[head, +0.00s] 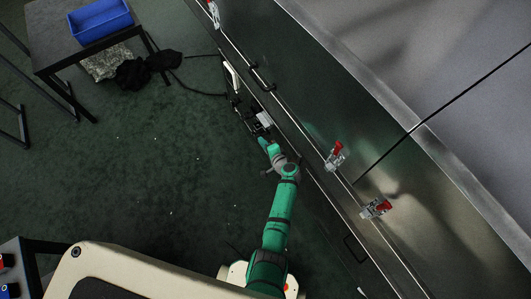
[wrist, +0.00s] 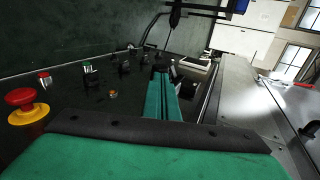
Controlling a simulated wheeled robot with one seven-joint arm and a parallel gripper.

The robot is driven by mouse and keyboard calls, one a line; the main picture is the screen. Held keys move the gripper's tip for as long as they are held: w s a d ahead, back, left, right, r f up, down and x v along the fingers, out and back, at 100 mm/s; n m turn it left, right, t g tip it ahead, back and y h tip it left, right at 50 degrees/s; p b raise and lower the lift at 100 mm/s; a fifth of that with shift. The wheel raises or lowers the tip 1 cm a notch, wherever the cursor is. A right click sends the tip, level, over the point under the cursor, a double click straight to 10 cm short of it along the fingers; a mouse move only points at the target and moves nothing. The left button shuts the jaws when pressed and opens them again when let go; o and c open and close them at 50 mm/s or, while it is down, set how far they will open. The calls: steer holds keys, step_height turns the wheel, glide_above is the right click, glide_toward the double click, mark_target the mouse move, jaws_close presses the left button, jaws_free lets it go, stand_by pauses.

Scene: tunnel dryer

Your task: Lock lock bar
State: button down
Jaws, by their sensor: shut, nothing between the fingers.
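Silver latches with red handles sit on the dryer's long metal side. One red-handled latch (head: 336,155) is right of my wrist, and a second latch (head: 376,208) is lower right. A third latch (head: 214,12) is at the top edge. A red handle (wrist: 302,85) shows at the right of the wrist view. I cannot tell which part is the lock bar. My gripper (head: 262,121) is shut and empty at the end of the green arm, beside the dryer's near side and apart from the latches. Its fingertips are small and unclear.
A black panel holds several buttons, with a red emergency stop (wrist: 25,99) on a yellow base. A black handle (head: 262,78) is on the dryer side. A table (head: 50,40) bears a blue bin (head: 100,20). The green floor to the left is mostly clear.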

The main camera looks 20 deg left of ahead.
steer(key=shift+s+a+r, duration=0.1)
steer(key=shift+a, duration=0.5)
steer(key=shift+d, duration=0.1)
steer(key=v, duration=1.4)
steer(key=shift+d, duration=0.45)
